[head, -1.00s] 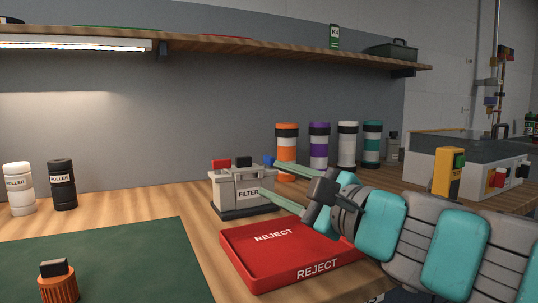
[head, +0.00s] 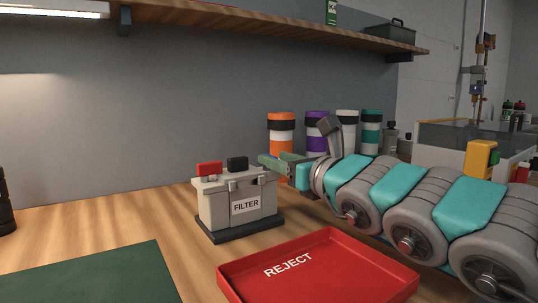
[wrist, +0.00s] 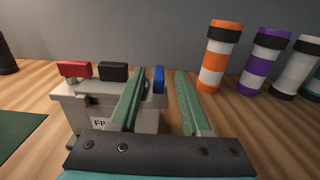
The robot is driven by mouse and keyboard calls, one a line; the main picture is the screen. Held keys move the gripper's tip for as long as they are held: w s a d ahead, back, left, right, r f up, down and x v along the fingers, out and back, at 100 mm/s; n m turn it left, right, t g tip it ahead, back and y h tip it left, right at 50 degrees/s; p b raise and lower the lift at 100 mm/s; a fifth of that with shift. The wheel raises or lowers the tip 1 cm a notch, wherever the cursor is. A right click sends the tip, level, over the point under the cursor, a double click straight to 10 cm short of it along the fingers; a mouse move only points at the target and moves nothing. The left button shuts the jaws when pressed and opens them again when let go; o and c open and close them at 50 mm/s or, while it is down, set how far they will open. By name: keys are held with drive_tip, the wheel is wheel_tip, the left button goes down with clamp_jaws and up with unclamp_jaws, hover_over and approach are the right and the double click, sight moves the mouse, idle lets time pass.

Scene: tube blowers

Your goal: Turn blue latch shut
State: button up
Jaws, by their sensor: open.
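The grey filter box (head: 212,205) stands on a dark base on the wooden bench. Its lid carries a red latch (head: 208,168), a black latch (head: 237,163) and a blue latch (wrist: 158,80). In the wrist view the red and black latches show broad faces; the blue one looks narrow and turned edge-on at the box's right end. My gripper (wrist: 161,74) is open, with the blue latch seen between its two green fingers, closer to the left finger. Contact cannot be told. In the head view my gripper (head: 270,160) hides the blue latch.
A red reject tray (head: 325,270) lies in front, below my arm. Orange (head: 281,122), purple (head: 318,120), white and teal banded tubes stand behind my gripper. A shelf runs above. A green mat (head: 95,275) lies at the front left.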

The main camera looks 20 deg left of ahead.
drive_tip(key=shift+x, duration=1.65)
clamp_jaws()
